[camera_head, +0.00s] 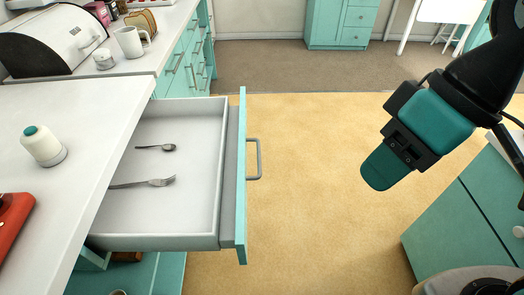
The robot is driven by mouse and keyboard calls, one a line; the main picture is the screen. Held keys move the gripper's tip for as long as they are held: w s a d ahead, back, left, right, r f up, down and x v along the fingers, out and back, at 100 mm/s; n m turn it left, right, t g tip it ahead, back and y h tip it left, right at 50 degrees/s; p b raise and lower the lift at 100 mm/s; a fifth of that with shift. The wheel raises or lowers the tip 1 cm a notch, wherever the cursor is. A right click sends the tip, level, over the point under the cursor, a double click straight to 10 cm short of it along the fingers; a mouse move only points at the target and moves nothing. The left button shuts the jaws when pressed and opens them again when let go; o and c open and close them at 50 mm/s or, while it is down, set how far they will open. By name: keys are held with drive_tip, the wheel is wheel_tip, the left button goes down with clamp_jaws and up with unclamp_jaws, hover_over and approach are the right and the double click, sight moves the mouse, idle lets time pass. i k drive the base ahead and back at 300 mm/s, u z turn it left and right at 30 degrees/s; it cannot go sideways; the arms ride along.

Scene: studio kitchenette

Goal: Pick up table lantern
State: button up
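A small white rounded object with a teal cap (43,146) stands upright on the white counter at the left. It may be the table lantern, but I cannot tell for sure; nothing else in view looks more like one. My gripper (385,167) hangs in the air at the right, over the floor, with its teal end pointing down and left. It is well apart from the capped object, on the far side of the open drawer. I see no object at its tip, and the angle hides whether its fingers are apart.
A red item (12,220) lies near the capped object. A bread bin (55,38) and mug (131,42) stand behind. The middle floor is clear.

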sight(47, 152)
drive_tip(key=z, duration=1.25)
drive_tip(key=i, duration=0.55)
drive_tip(key=u, duration=2.3)
